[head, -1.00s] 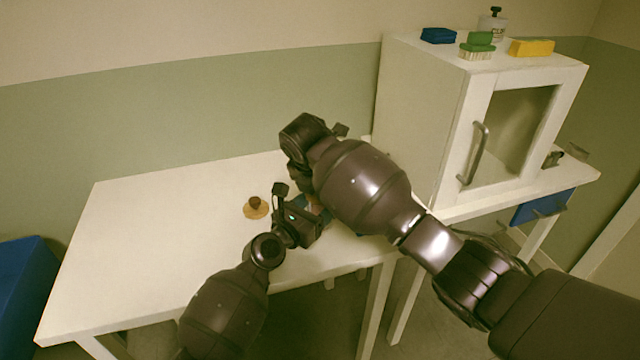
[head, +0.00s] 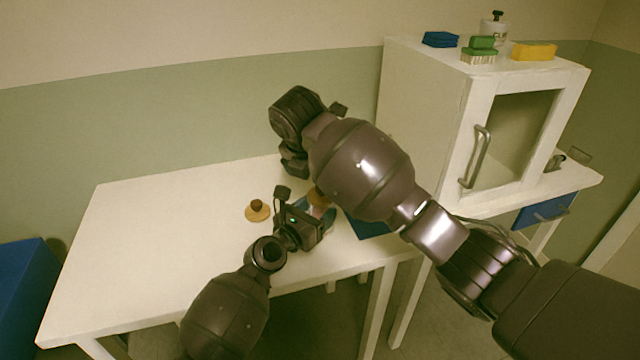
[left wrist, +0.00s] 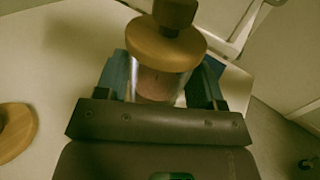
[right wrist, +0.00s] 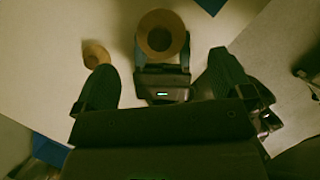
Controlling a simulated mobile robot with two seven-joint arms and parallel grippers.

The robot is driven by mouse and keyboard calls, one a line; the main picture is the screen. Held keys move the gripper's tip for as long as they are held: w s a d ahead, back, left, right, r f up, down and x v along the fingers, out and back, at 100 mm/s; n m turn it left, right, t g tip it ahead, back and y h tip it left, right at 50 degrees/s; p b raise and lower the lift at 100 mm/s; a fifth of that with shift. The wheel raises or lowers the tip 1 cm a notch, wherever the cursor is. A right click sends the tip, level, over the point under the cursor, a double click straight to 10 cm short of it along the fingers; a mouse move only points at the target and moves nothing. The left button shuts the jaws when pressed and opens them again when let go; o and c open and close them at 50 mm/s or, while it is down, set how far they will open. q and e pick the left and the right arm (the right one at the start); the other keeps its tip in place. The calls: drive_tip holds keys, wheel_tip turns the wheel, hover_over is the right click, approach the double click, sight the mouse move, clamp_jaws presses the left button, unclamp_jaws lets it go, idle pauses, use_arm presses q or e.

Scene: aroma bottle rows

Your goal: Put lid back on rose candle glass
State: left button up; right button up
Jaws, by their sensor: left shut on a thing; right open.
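My left gripper (head: 312,217) is shut on a clear glass (left wrist: 160,85) with pinkish-brown contents, above or on the table. A round wooden lid (left wrist: 165,46) with a dark knob rests on the glass's top; it also shows in the head view (head: 319,197) and from above in the right wrist view (right wrist: 162,35). My right gripper (right wrist: 163,85) is open and empty, with its fingers apart above the lidded glass. A second wooden lid (head: 257,211) with a knob lies on the table to the left. It is partly in the left wrist view (left wrist: 14,132).
The white table (head: 150,240) is clear on its left side. A blue flat thing (head: 366,229) lies right of the glass, partly behind my right arm. A white cabinet (head: 425,130) stands at the right, with a brush (head: 479,50) and a yellow block (head: 533,50) on top.

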drive_tip(key=shift+v, duration=2.65)
use_arm(q)
drive_tip(key=o, duration=1.3)
drive_tip(key=shift+o, duration=0.2)
drive_tip(key=shift+s+a, duration=0.4)
drive_tip(key=shift+s, duration=0.05)
drive_tip(key=p+v, duration=0.1)
drive_tip(key=v, duration=0.7)
drive_tip(key=shift+s+a+p, duration=0.2)
drive_tip(key=shift+s+p, duration=0.1)
drive_tip(key=shift+s+a, duration=0.25)
drive_tip(key=shift+s, duration=0.1)
use_arm(e)
drive_tip(key=shift+t, duration=0.3)
wheel_tip(320, 180, up, 4)
drive_tip(key=shift+s+r, duration=0.1)
drive_tip(key=shift+s, duration=0.1)
